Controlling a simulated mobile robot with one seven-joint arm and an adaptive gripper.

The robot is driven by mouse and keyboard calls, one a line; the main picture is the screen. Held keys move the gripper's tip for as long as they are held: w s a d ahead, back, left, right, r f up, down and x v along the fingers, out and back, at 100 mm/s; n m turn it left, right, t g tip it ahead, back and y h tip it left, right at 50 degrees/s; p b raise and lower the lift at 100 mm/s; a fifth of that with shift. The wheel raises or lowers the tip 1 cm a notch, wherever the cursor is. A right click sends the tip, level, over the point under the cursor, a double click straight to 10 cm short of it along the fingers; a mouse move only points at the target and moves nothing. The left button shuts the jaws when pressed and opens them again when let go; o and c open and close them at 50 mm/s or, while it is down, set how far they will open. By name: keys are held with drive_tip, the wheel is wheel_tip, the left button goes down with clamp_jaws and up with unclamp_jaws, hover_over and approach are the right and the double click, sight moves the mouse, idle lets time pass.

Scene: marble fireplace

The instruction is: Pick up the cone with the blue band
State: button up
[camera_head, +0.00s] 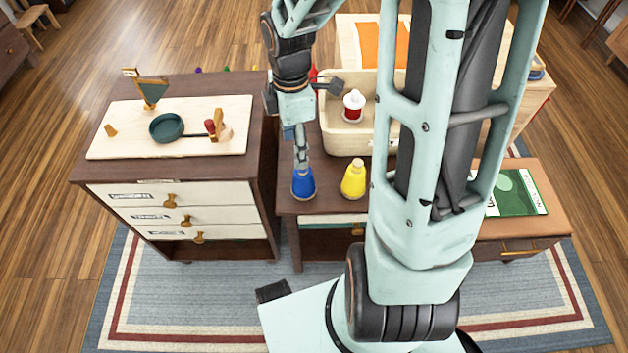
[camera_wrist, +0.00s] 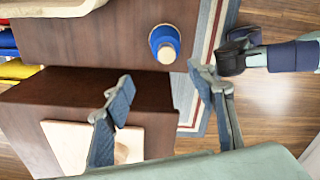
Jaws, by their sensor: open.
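The blue-banded cone (camera_head: 303,186) stands upright near the front left corner of the middle dark wooden table. In the wrist view the cone (camera_wrist: 164,44) shows from above as a blue ring with a pale top. My gripper (camera_head: 302,160) points down just above it, and the fingers partly cover its top in the head view. In the wrist view my gripper (camera_wrist: 160,78) has its fingers spread wide, with nothing between them. The cone lies just beyond the fingertips there, and contact cannot be made out.
A yellow cone (camera_head: 354,180) stands close to the right of the blue one. A pale crate (camera_head: 345,141) behind holds a red and white cone (camera_head: 353,107). The left cabinet (camera_head: 258,120) bears a board (camera_head: 120,120) with small objects. My arm hides the table's right part.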

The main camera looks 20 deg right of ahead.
sight(303, 176)
drive_tip(key=shift+s+d+f+n, duration=0.4)
drive_tip(key=shift+d+f, duration=0.05)
drive_tip(key=shift+f, duration=0.1)
wheel_tip(303, 176, down, 5)
drive_tip(key=shift+f+b, duration=0.2)
drive_tip(key=shift+b, duration=0.95)
drive_tip(key=f+b, duration=0.1)
drive_tip(key=f, duration=0.1)
drive_tip(key=f+b, duration=0.1)
drive_tip(key=f, duration=0.2)
drive_tip(key=shift+s+d+f, duration=0.15)
drive_tip(key=shift+s, duration=0.05)
drive_tip(key=c, duration=1.3)
drive_tip(key=shift+r, duration=0.25)
